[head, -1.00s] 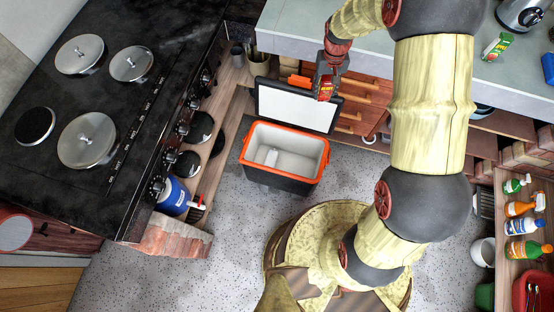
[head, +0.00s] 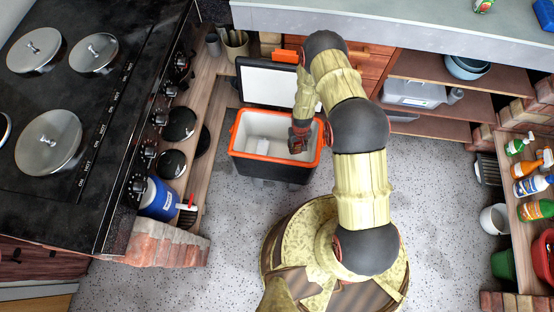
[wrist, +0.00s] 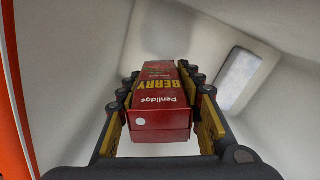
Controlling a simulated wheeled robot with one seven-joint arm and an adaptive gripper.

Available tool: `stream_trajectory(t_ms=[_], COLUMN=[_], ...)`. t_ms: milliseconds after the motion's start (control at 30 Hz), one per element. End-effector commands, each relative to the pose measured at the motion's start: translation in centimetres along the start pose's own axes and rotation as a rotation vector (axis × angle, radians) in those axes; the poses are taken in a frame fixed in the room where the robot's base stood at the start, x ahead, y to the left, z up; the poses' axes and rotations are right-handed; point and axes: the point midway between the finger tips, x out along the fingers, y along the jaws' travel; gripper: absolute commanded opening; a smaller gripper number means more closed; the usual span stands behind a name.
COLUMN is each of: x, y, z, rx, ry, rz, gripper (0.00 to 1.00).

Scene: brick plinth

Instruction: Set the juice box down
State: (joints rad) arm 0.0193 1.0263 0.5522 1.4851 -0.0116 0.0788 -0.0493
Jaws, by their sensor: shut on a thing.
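The red juice box (wrist: 160,98), lettered "BERRY", is between the two fingers of my gripper (wrist: 162,110) in the wrist view, with a finger pressed to each side. White walls and floor of a cooler surround it there. In the head view my gripper (head: 298,142) reaches down into the right part of the open cooler (head: 238,160), a dark box with an orange rim and white inside. The juice box is hidden by my arm in the head view. I cannot tell whether it touches the cooler floor.
A stove (head: 95,120) with lidded pots is at left, a counter (head: 400,25) at the back. Speckled floor is clear around the cooler.

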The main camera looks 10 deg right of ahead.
Motion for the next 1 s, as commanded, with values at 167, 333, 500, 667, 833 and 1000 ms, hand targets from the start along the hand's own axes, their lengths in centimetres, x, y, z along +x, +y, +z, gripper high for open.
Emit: stream_trajectory(t_ms=[167,333,500,667,833,1000], x=[3.0,6.1,7.4,8.8,11.1,11.0], y=[0.0,0.0,0.0,0.0,0.0,0.0], z=[0.4,0.4,0.3,0.4,0.5,0.3], rx=[-0.001,-0.001,-0.001,-0.001,-0.001,-0.001], ry=[0.001,0.001,0.002,0.001,0.0,0.002], rz=[0.0,0.0,0.0,0.0,0.0,0.0], gripper=[0.0,0.0,0.0,0.0,0.0,0.0])
